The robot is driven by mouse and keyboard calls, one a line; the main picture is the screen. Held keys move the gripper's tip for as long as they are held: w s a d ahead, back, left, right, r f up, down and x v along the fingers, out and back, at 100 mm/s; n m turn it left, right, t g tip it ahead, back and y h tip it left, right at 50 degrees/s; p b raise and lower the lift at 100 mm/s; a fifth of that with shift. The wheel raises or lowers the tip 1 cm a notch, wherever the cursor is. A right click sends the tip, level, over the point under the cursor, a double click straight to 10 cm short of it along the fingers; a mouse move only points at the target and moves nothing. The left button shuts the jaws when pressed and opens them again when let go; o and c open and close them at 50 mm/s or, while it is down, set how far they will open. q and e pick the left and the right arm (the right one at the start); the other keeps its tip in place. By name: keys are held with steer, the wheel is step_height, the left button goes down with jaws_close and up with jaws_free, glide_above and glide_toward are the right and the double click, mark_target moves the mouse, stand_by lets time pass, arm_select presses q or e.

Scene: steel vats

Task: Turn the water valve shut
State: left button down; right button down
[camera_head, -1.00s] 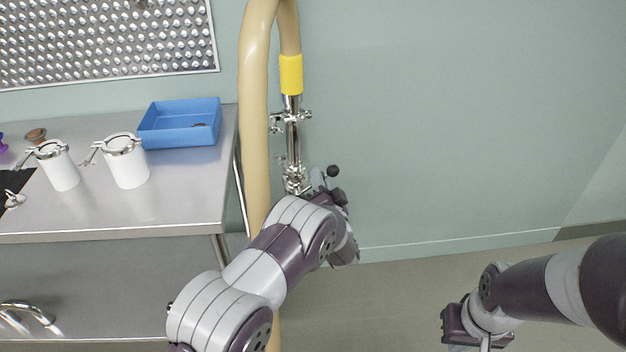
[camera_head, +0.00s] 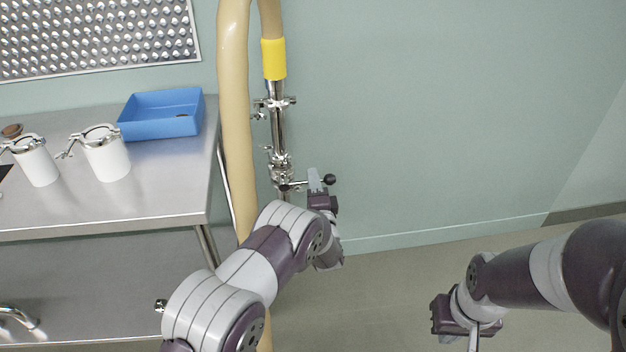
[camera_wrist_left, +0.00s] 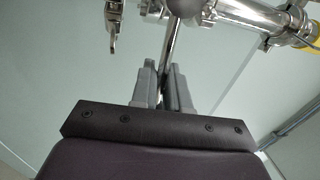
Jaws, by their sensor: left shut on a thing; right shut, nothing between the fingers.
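The steel water valve (camera_head: 281,163) sits on the vertical steel pipe (camera_head: 277,125) below a yellow sleeve (camera_head: 274,59). Its lever reaches out to the right and ends in a black ball knob (camera_head: 330,179). My left gripper (camera_head: 314,181) is shut on the lever, close to the knob. Part of the lower pipe is hidden behind my left arm. My right gripper (camera_head: 473,340) hangs low at the right, shut and empty, away from the valve.
A thick beige hose (camera_head: 235,110) runs down just left of the pipe. A steel table (camera_head: 170,195) at the left holds a blue tray (camera_head: 160,128) and white canisters (camera_head: 107,160). The wall and floor right of the valve are clear.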

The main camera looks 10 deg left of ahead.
arm_select(q)
steer(key=shift+f, duration=0.15)
stand_by(0.3)
steer(key=c, duration=1.4)
jaws_free()
steer(key=shift+o, duration=0.2)
steer(key=v, duration=1.2)
steer(key=shift+s+p, duration=0.35)
steer(key=shift+d, duration=0.1)
